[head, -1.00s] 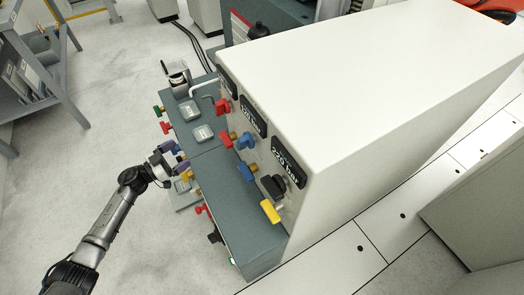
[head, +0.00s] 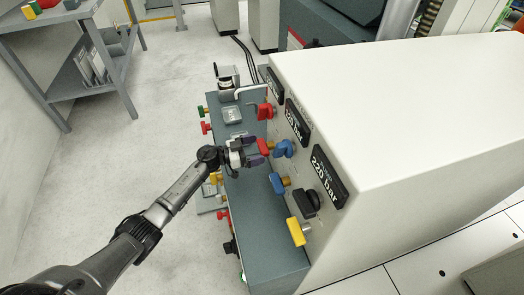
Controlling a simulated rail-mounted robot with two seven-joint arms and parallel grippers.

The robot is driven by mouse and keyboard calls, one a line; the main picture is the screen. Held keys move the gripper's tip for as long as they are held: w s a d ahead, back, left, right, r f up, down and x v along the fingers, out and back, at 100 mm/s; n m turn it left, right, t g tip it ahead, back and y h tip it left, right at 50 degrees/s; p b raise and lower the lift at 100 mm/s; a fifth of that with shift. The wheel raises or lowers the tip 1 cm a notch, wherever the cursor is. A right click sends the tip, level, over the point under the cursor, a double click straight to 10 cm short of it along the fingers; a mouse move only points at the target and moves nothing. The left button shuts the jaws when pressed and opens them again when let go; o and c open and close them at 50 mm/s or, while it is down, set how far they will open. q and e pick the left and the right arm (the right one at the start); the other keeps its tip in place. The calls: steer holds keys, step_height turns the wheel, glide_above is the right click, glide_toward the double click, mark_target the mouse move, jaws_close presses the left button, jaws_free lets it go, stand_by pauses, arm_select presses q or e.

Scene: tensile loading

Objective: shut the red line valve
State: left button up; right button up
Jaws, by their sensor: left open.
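Two red handles are on the front of the white cabinet: an upper red knob (head: 265,111) and, below it, a red lever (head: 264,147) at the left of a blue knob. I cannot tell for sure which is the red line valve, but the lower one matches the blue and yellow levers. My left gripper (head: 257,151) is open, its dark fingers reaching right, close around or beside the lower red lever. The fingers partly hide it, and contact cannot be told. My right gripper is not in view.
A blue knob (head: 284,148), blue lever (head: 278,183), black knob (head: 304,203) and yellow lever (head: 297,232) sit close by on the cabinet (head: 420,110). Several pressure displays are above them. The grey ledge (head: 262,225) lies below.

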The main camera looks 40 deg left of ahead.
mark_target(263, 147)
arm_select(q)
steer(key=shift+b+x, duration=0.4)
steer(key=shift+x, duration=1.05)
steer(key=c, duration=0.7)
